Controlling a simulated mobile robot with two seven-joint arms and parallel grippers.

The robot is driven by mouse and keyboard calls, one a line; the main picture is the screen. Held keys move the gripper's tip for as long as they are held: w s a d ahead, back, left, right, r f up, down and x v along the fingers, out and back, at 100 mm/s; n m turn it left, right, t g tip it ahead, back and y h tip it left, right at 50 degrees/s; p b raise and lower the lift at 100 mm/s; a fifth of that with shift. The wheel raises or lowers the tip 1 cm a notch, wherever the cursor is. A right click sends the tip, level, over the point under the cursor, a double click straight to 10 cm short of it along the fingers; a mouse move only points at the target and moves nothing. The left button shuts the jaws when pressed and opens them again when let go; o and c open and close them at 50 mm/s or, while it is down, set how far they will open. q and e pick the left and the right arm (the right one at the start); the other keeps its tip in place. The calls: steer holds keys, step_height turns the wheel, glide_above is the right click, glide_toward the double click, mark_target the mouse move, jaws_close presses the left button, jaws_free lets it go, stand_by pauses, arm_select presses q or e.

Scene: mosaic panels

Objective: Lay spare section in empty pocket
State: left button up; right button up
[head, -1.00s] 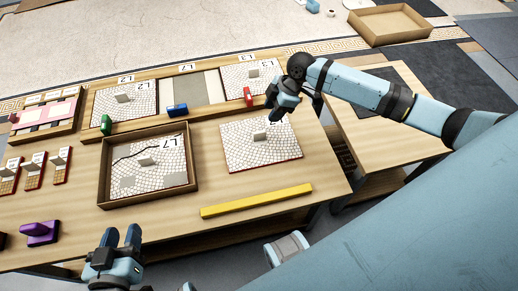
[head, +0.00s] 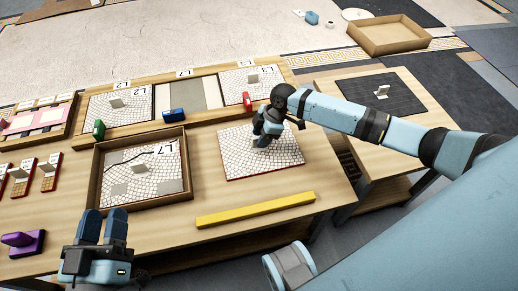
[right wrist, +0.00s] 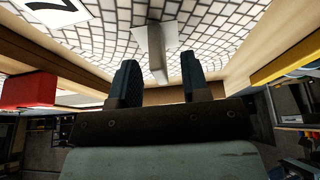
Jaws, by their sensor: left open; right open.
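The spare section (head: 250,166), a white mosaic panel with dark joints and a raised grey tab, lies flat on the table. My right gripper (head: 262,141) is open over its middle and hides most of the tab in the head view. In the right wrist view the tab (right wrist: 156,52) stands ahead of and between the fingertips (right wrist: 160,75). I cannot tell whether they touch it. The empty pocket (head: 185,95), a bare grey recess in the wooden frame, is between two mosaic panels. My left gripper (head: 103,216) is open and empty at the table's lower left.
A wooden tray (head: 187,165) holds a cracked mosaic panel. Green (head: 99,129), blue (head: 173,115) and red (head: 247,101) blocks sit along the frame's front edge. A yellow bar (head: 255,209) lies in front. A side table (head: 352,148) with a dark mat stands right.

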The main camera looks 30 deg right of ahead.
steer(key=shift+x, duration=1)
jaws_close()
arm_select(q)
steer(key=shift+s+d+r+t+h, duration=0.1)
steer(key=shift+r+t+h, duration=0.1)
steer(key=shift+r, duration=0.15)
steer(key=shift+d+r+t+h, duration=0.1)
steer(key=shift+r+t, duration=0.1)
steer(key=shift+r, duration=0.1)
arm_select(e)
steer(key=shift+r, duration=0.15)
